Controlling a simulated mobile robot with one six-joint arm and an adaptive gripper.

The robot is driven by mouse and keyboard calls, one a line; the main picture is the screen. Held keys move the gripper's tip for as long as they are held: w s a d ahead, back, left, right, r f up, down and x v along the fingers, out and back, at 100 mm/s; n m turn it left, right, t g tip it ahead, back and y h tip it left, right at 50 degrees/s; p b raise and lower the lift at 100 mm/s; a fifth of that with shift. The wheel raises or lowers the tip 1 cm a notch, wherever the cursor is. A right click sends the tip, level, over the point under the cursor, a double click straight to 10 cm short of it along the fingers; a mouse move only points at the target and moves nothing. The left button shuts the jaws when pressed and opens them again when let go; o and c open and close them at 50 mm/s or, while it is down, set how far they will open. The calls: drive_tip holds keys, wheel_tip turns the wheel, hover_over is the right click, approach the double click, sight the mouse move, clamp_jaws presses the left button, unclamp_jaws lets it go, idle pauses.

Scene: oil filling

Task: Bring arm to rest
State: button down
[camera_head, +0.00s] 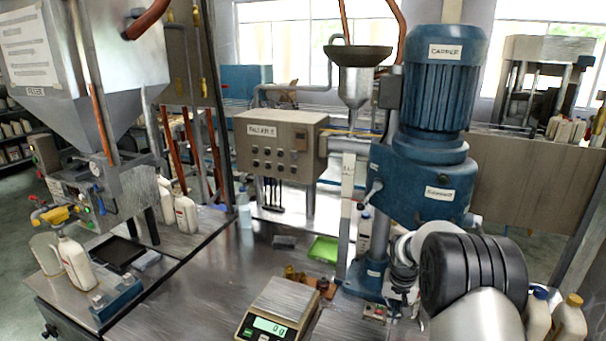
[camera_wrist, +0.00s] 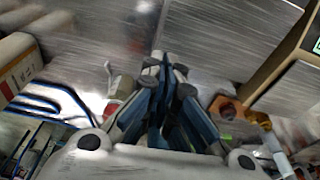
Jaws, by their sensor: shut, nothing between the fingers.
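My gripper (camera_wrist: 168,68) shows in the wrist view with its fingers drawn together and nothing between them. It points over a bare metal tabletop (camera_wrist: 205,55). In the head view my arm, with white and black links, is at the lower right, in front of the blue capper machine (camera_head: 435,180). My gripper's fingers cannot be made out clearly there.
A scale (camera_head: 283,300) reading 0 g stands at the front middle, with small brown fittings (camera_head: 295,274) behind it. A green tray (camera_head: 324,249) lies further back. White bottles (camera_head: 569,318) stand at the right, close to my arm. A filler (camera_head: 100,60) stands left.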

drive_tip(key=s+a+r+n+t+b, duration=0.1)
drive_tip(key=s+a+r, duration=0.2)
drive_tip(key=s+r, duration=0.6)
drive_tip(key=s+a+r+n+t+b, duration=0.1)
drive_tip(key=s+a+r, duration=0.3)
drive_tip(key=s+r, duration=0.6)
drive_tip(key=s+a+n, duration=0.1)
drive_tip(key=s+a, duration=0.1)
drive_tip(key=s, duration=0.8)
drive_tip(key=s+a+r+n+b, duration=0.1)
drive_tip(key=s+a, duration=0.1)
drive_tip(key=s, duration=0.8)
drive_tip(key=shift+s+r+t+y, duration=0.3)
drive_tip(key=shift+s+t, duration=0.1)
drive_tip(key=shift+a, duration=0.1)
